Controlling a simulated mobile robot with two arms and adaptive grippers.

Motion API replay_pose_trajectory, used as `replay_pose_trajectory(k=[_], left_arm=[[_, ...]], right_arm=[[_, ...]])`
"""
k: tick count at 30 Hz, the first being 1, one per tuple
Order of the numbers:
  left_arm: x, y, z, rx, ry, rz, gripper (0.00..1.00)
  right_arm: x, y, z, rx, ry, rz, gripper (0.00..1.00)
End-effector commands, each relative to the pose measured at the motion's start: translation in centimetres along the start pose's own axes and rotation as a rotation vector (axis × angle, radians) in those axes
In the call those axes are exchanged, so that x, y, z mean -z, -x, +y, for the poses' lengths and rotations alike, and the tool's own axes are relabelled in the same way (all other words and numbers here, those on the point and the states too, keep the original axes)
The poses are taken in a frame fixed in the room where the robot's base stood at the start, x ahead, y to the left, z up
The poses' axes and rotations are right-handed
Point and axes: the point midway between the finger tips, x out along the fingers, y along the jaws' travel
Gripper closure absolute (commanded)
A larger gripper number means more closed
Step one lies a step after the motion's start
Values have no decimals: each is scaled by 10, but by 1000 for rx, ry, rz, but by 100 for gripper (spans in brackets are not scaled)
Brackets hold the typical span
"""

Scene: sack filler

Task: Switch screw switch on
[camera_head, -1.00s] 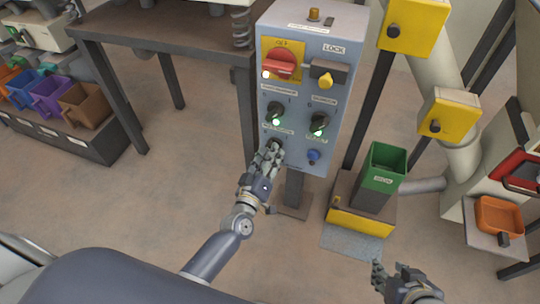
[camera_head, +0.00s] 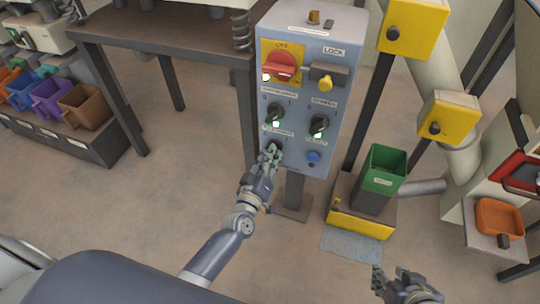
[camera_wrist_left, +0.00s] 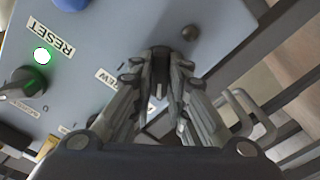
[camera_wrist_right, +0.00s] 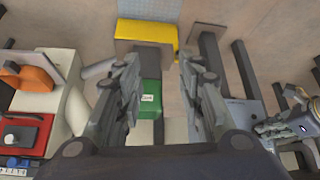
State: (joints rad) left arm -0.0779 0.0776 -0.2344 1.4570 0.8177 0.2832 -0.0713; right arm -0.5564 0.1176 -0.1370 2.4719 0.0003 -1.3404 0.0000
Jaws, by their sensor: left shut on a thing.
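The grey control panel (camera_head: 305,95) stands in the middle of the head view. The screw switch (camera_wrist_left: 159,62) is a dark knob low on the panel's left side; its label (camera_wrist_left: 118,84) is partly hidden behind a finger. My left gripper (camera_head: 272,149) is at this knob, and in the left wrist view its fingertips (camera_wrist_left: 160,60) are shut on it from both sides. The fingers hide most of the knob, so its setting cannot be read. My right gripper (camera_wrist_right: 158,65) is open and empty, low at the right of the head view, away from the panel.
Two knobs with lit green lamps, left (camera_head: 275,115) and right (camera_head: 319,125), sit above. A blue button (camera_head: 313,157) is right of the gripper. Higher are a red rotary switch (camera_head: 281,66) and yellow lock knob (camera_head: 325,84). A green bin (camera_head: 384,168) stands right.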

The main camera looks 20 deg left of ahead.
Motion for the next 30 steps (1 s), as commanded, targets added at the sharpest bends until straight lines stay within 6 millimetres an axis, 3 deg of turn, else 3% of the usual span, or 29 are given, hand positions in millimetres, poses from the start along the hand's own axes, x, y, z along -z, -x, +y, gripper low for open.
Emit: replay_pose_trajectory(k=[8, 16, 21, 30], left_arm=[[2, 0, 2, 2, -133, -2, 100], [2, 0, 2, 2, -348, -3, 100], [2, 0, 2, 2, -510, -3, 100], [1, 0, 2, 1, -795, -2, 100]], right_arm=[[-59, 24, 6, -13, -9, -268, 65], [-46, 40, 7, -12, -8, -258, 65], [-60, -4, 5, -8, -7, -284, 65], [-88, -56, 2, -2, -3, -312, 65]])
